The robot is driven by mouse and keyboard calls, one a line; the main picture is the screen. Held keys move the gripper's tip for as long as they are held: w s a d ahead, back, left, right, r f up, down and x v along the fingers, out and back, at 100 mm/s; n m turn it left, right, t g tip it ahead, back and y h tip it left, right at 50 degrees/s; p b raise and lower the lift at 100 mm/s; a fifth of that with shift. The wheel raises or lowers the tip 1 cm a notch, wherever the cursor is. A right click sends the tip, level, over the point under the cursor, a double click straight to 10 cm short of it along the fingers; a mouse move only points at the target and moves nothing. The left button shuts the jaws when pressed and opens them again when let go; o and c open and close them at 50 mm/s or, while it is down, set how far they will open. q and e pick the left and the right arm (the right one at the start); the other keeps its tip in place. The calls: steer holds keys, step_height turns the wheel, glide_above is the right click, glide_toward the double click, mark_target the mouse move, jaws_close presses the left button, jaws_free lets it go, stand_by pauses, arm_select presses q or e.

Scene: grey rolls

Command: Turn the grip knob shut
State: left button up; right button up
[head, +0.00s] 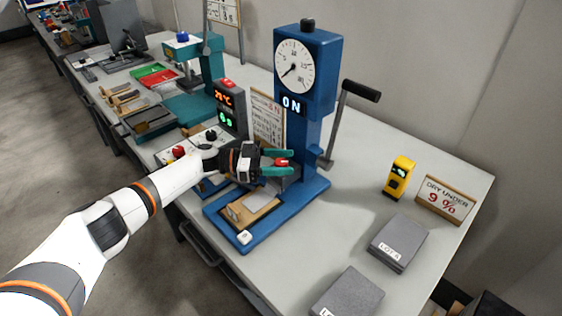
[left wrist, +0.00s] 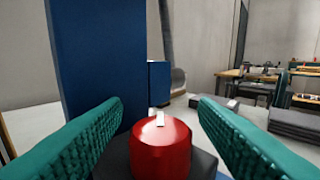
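The grip knob (head: 281,162) is a small red cap on the blue press (head: 304,75), just above its base. In the left wrist view the red knob (left wrist: 160,150) has a white mark on its top edge and sits on a dark block. My left gripper (head: 297,162) reaches in from the left, its two teal fingers on either side of the knob. The left wrist view shows gaps between both fingers and the knob, so the gripper (left wrist: 160,108) is open around it. The press has a white dial and a lit "ON" display. My right gripper is not in view.
A black-handled lever (head: 345,110) stands right of the press. A yellow meter (head: 399,177), a "dry under 9 %" sign (head: 445,200) and two grey blocks (head: 398,243) are on the right. A temperature display (head: 229,108) and teal press (head: 192,75) stand left. Bare tabletop lies right of the base.

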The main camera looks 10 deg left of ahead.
arm_select(q)
steer(key=a, duration=0.4)
steer(key=s+a+b, duration=0.1)
steer(key=a, duration=0.3)
steer(key=s+a+b, duration=0.1)
steer(key=a, duration=0.3)
steer(key=shift+s, duration=0.1)
steer(key=shift+d, duration=0.1)
